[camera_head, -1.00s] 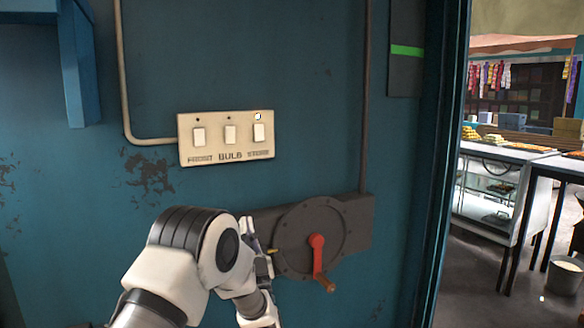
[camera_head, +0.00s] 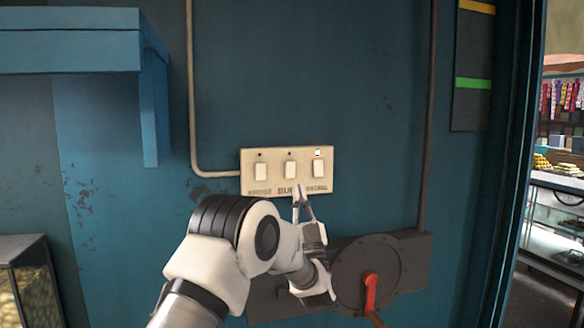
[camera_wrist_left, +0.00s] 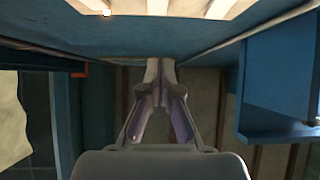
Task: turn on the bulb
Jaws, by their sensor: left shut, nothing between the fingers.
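A cream switch panel (camera_head: 250,184) is fixed to the blue wall, with three white rocker switches in a row. The middle switch (camera_head: 290,169) is above the label BULB. The small indicator above the right switch (camera_head: 319,170) is bright white; those above the left switch (camera_head: 260,171) and the middle one are dark. My left gripper (camera_head: 298,190) is shut and empty, its tips in front of the panel's lower edge, just below the middle switch. Contact cannot be told. In the left wrist view the shut fingers (camera_wrist_left: 160,70) point toward the panel (camera_wrist_left: 165,6). My right gripper is not in view.
A dark round plate with a red crank handle (camera_head: 371,292) is on the wall below right of the panel. A blue shelf (camera_head: 70,50) juts out at upper left. A conduit (camera_head: 191,90) runs up the wall. A doorway opens at right.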

